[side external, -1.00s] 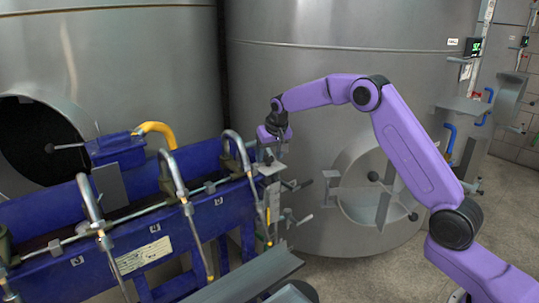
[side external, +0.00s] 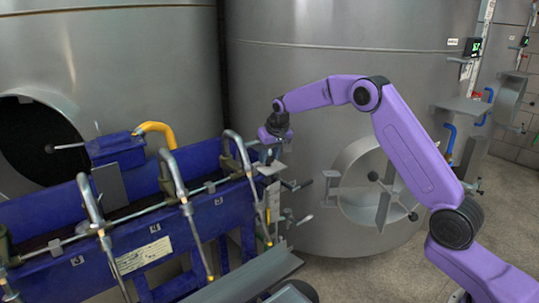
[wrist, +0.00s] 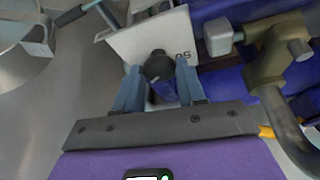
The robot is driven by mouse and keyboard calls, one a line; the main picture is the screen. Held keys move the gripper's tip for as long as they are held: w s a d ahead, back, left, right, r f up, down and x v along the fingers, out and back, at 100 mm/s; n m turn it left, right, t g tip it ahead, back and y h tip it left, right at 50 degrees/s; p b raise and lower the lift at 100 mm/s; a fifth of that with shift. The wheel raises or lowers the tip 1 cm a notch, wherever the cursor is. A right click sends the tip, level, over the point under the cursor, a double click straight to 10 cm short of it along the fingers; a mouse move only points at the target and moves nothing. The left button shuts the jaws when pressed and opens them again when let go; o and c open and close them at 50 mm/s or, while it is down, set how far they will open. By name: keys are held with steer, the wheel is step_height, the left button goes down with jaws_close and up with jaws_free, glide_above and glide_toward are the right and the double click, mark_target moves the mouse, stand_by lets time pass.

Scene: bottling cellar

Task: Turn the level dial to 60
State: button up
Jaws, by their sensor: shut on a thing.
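The level dial shows in the wrist view as a round black knob (wrist: 158,66) on a pale grey plate (wrist: 125,45). A printed mark on the plate to the right of the knob, upside down in this view, looks like 50. My gripper (wrist: 158,78) has one blue-grey finger on each side of the knob and is shut on it. The fingers partly hide the plate and the knob's lower part, and I cannot read where the dial points. In the side view my gripper (side external: 271,146) is at the right end of the blue machine; the dial is too small to make out there.
The blue bottling machine (side external: 190,238) with bent metal pipes stands left of my gripper. A metal clamp fitting (wrist: 275,55) is close on the right in the wrist view. Large steel tanks (side external: 340,90) stand behind. Open floor (side external: 365,275) lies to the right.

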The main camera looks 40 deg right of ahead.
steer(key=n, duration=0.2)
steer(key=n+y, duration=0.1)
steer(key=n, duration=0.1)
steer(key=n+y, duration=0.1)
steer(key=n, duration=0.1)
steer(key=shift+d, duration=0.3)
steer(key=n+y, duration=0.1)
steer(key=n, duration=0.1)
steer(key=n+g, duration=0.1)
steer(key=n, duration=0.1)
steer(key=shift+w+d+n+y, duration=0.1)
steer(key=shift+n+y, duration=0.3)
steer(key=o, duration=1.1)
steer(key=shift+c, duration=0.2)
steer(key=v, duration=1.7)
steer(key=shift+w+d+r, duration=0.2)
steer(key=shift+r, duration=0.1)
